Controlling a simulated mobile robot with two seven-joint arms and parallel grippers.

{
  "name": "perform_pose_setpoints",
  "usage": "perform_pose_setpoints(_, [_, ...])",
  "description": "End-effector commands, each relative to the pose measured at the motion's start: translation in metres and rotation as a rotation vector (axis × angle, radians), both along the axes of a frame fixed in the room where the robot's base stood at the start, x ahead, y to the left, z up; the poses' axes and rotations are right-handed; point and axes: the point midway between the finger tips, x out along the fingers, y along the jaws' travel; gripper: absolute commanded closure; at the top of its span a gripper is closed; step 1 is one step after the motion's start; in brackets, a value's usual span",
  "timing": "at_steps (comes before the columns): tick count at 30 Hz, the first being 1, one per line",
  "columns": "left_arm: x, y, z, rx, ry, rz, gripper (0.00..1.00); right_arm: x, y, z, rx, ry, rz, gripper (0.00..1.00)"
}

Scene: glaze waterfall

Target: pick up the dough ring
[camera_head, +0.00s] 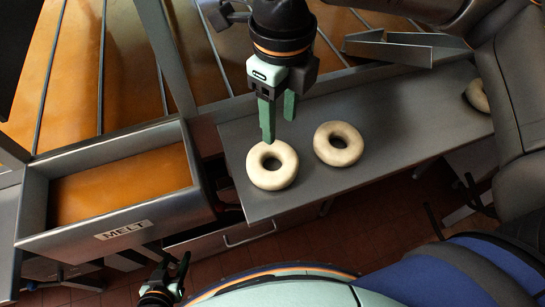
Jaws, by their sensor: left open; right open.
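A pale dough ring (272,181) lies flat at the left end of a grey metal shelf (400,108). A second dough ring (339,158) lies just to its right, and a third dough ring (479,99) at the far right is partly hidden by my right arm. My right gripper (278,121) is open and empty, its green fingers pointing down over the far edge of the left ring; I cannot tell whether they touch it. My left gripper (171,270) is open and empty at the bottom left, below the trough and away from the rings.
A metal trough labelled MELT (124,230), holding orange liquid, stands left of the shelf. Behind are sloping orange panels (130,70) with metal rails. A metal channel piece (388,50) lies behind the shelf. The shelf is bare between the second and third rings.

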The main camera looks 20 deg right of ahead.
Motion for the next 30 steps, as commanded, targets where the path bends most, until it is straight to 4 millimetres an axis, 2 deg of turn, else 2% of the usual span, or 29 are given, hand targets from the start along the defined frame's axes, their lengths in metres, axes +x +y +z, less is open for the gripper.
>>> perform_pose_setpoints(3, [0.000, 0.000, 0.001, 0.000, 0.001, 0.000, 0.50, -0.001, 0.000, -0.015, 0.001, 0.002, 0.001, 0.46])
perform_pose_setpoints(8, [0.000, 0.000, 0.003, 0.000, 0.001, 0.000, 0.50, -0.002, -0.002, -0.025, 0.000, 0.002, 0.001, 0.46])
perform_pose_setpoints(18, [0.000, 0.000, 0.009, 0.000, 0.001, 0.000, 0.50, -0.007, -0.007, -0.068, 0.003, 0.003, 0.003, 0.46])
perform_pose_setpoints(26, [0.000, 0.000, 0.009, 0.000, 0.001, 0.000, 0.50, -0.007, -0.007, -0.072, 0.002, 0.000, 0.003, 0.46])
perform_pose_setpoints(30, [0.000, 0.000, 0.009, -0.001, 0.001, 0.001, 0.50, -0.007, -0.007, -0.072, 0.003, 0.001, 0.003, 0.61])
